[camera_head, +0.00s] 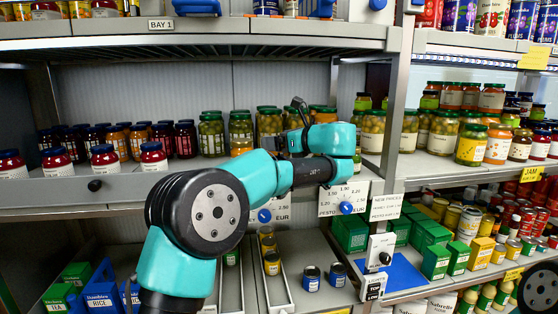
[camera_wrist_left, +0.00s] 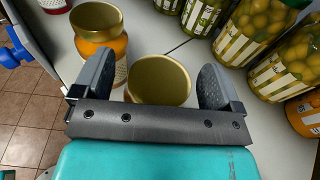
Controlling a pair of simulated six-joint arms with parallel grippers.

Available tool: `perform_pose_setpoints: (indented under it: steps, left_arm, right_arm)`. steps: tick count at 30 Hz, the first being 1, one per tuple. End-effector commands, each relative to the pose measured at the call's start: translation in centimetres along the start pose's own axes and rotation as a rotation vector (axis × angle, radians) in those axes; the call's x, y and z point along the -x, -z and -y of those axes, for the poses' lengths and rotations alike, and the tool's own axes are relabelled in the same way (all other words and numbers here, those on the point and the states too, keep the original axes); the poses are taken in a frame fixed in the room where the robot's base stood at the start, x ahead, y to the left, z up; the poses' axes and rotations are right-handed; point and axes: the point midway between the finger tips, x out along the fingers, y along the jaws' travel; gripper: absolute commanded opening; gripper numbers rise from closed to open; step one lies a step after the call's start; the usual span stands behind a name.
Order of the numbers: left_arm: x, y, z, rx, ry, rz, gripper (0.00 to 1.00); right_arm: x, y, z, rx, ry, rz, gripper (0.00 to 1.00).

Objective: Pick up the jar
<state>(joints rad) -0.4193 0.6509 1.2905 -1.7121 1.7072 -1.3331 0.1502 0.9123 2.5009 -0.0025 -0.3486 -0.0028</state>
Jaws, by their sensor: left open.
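In the left wrist view, a jar with a plain gold lid (camera_wrist_left: 160,80) stands upright on the pale shelf, between the fingers of my left gripper (camera_wrist_left: 156,64). The fingers are apart, one on each side of the lid, with gaps to it. The jar's body is mostly hidden behind the gripper's bar. A second gold-lidded jar with orange contents (camera_wrist_left: 103,44) stands just outside the left finger. My right gripper is out of view.
Olive jars (camera_wrist_left: 247,32) crowd the right side in the wrist view, close to the right finger. Dark red jars (camera_head: 104,160) stand at the left of the middle shelf (camera_head: 50,188). An upper shelf edge (camera_head: 120,44) runs above. A grey upright (camera_head: 398,95) divides the bays.

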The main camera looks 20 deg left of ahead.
Motion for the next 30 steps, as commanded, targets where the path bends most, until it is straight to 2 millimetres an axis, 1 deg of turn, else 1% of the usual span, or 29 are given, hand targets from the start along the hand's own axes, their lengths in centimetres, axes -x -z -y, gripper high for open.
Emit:
perform_pose_setpoints:
  steps: [4, 30]
  left_arm:
    - [0.01, 0.01, 0.01, 0.0, 0.0, 0.0, 0.9]
    - [0.01, 0.02, 0.01, 0.0, 0.0, 0.0, 0.07]
  right_arm:
    - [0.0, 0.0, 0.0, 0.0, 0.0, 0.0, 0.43]
    - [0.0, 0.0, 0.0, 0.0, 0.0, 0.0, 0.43]
